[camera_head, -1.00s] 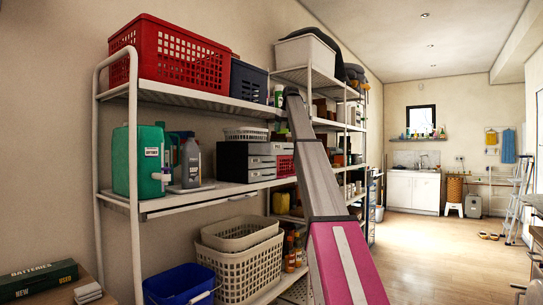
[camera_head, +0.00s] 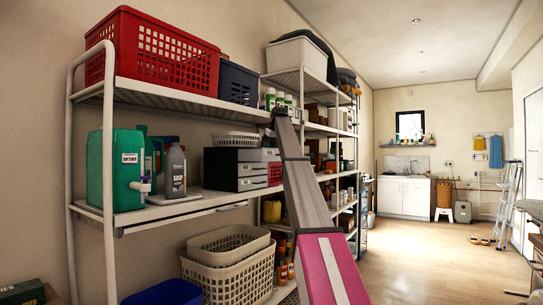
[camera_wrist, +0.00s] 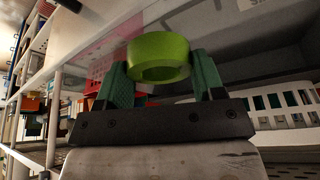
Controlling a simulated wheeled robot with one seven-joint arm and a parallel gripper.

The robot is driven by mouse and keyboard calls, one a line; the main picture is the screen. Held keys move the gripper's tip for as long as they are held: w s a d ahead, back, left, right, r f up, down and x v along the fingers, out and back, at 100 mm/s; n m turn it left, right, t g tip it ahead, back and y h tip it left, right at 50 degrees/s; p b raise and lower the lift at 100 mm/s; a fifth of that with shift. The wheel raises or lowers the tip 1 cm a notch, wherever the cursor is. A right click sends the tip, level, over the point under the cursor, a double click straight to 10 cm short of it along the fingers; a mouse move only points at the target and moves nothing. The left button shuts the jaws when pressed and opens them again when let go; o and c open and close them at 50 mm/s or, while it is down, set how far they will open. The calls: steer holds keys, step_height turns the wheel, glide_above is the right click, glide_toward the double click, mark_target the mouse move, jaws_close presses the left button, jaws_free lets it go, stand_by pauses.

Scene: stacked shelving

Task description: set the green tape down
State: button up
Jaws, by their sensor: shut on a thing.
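The green tape (camera_wrist: 160,52) is a bright green ring in the wrist view. My gripper (camera_wrist: 155,75) is shut on it, with a dark green finger at each side of the ring. The tape is held close to the underside of a grey shelf, and I see no surface directly beneath it in that view. In the head view my arm reaches up across the shelving, and the gripper and tape cannot be made out there.
White metal shelving (camera_head: 110,225) fills the left side. A red basket (camera_head: 165,55) is on its top shelf; a green softener jug (camera_head: 122,170), a grey soap bottle (camera_head: 175,170) and grey drawers (camera_head: 235,170) are on the middle one. White baskets (camera_head: 235,270) are lower.

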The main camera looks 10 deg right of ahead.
steer(key=shift+f, duration=1.6)
steer(key=shift+f, duration=0.1)
steer(key=o, duration=0.9)
steer(key=v, duration=1.2)
